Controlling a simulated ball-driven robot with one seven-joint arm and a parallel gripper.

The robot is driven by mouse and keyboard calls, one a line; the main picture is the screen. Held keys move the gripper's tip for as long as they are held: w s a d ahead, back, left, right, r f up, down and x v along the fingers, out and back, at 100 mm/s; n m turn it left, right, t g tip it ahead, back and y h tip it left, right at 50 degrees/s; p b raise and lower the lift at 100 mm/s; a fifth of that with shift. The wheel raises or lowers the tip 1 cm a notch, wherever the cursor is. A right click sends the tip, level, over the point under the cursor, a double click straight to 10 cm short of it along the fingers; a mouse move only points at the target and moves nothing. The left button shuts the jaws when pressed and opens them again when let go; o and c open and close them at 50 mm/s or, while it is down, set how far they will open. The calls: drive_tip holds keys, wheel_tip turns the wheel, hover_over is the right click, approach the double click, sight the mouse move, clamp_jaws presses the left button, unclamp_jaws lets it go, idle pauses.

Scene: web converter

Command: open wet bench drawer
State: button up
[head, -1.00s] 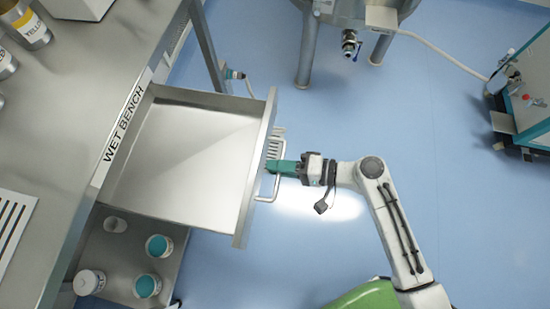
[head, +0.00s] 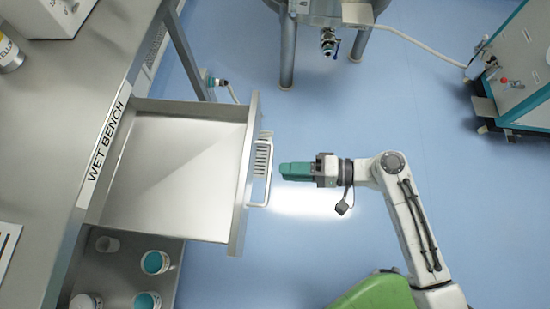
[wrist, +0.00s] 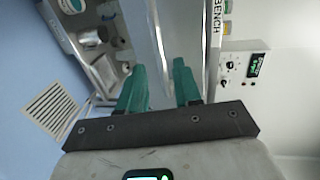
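The wet bench drawer (head: 175,165) is pulled well out from under the bench top in the head view. Its tray is empty and its metal front panel (head: 243,175) faces right. The bar handle (head: 262,178) is on that front. My gripper (head: 282,171), with green fingers, is just right of the handle, with a small gap of floor between them. In the wrist view the two fingers (wrist: 158,85) stand apart with nothing held between them. The white WET BENCH label (head: 106,148) is on the bench edge; part of it also shows in the wrist view (wrist: 215,20).
The steel bench top (head: 60,105) fills the left. Several jars, one with a teal lid (head: 155,262), stand on a lower shelf under the drawer. A steel vessel's leg (head: 287,55) stands at the back, and a teal-framed machine (head: 520,75) at upper right. Blue floor around my arm is clear.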

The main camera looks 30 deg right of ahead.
drive_tip(key=v, duration=0.5)
idle(0.5)
